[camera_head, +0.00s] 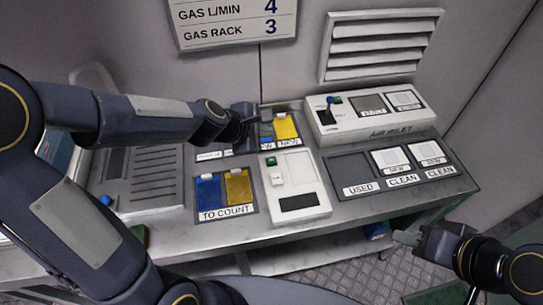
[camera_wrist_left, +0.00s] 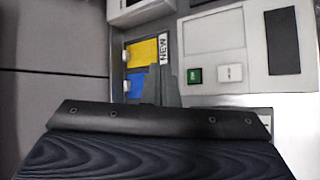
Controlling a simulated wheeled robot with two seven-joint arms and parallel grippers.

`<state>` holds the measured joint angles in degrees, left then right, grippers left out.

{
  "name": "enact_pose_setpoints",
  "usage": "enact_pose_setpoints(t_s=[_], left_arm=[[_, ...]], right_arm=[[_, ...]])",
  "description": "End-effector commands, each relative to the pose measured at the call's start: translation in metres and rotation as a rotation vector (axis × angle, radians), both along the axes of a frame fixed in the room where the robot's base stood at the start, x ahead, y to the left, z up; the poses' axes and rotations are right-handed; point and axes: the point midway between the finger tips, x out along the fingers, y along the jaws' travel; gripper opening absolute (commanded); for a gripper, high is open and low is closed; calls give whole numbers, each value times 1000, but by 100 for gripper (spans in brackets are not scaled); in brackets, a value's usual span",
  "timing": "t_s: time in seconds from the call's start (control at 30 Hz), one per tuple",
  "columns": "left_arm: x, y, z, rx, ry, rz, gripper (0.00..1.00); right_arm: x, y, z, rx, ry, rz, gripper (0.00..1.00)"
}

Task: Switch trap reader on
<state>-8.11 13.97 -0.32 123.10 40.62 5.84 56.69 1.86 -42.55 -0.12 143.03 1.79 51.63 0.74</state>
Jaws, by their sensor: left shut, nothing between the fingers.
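The white box that looks like the trap reader (camera_head: 312,186) lies flat at the middle of the bench, with a green button (camera_head: 271,161), a white button (camera_head: 277,179) and a dark panel (camera_head: 299,202). In the left wrist view its green button (camera_wrist_left: 194,75) and white button (camera_wrist_left: 231,73) show beyond my gripper. The dark panel looks blank. My left gripper (camera_head: 246,113) is shut and empty, above the back tray, behind and left of the box, apart from the buttons. My right gripper (camera_head: 408,237) is low at the bench's front right; its jaw opening is unclear.
The "TO COUNT" tray (camera_head: 224,212) holds blue and yellow cards. A "NEW" tray with a yellow card (camera_head: 286,127) is behind the box. A white air inlet unit (camera_head: 369,113) with a small lever stands back right. A used/clean tray (camera_head: 399,176) lies to the right.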

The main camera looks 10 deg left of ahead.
Motion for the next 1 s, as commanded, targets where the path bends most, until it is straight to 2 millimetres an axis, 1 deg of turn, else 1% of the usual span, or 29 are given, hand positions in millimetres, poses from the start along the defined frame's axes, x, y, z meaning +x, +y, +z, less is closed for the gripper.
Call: enact_pose_setpoints(t_s=[0.03, 0.1, 0.2, 0.47, 0.63, 0.77, 1.0], left_arm=[[7, -4, -7, -21, 27, 44, 0], [12, -5, -13, -44, 48, 89, 0], [15, -6, -16, -56, 59, 117, 0], [15, -6, -16, -56, 58, 116, 0], [15, -6, -21, -55, 58, 116, 0], [15, -6, -32, -54, 58, 114, 0], [14, -6, -65, -54, 58, 114, 0]], right_arm=[[0, 0, 2, 0, 0, 0, 36], [0, 0, 3, 0, 0, 0, 36], [0, 0, 3, 0, 0, 0, 36], [0, 0, 2, 0, 0, 0, 36], [0, 0, -3, 0, 0, 0, 36], [0, 0, -13, 0, 0, 0, 36], [0, 0, -46, 0, 0, 0, 36]])
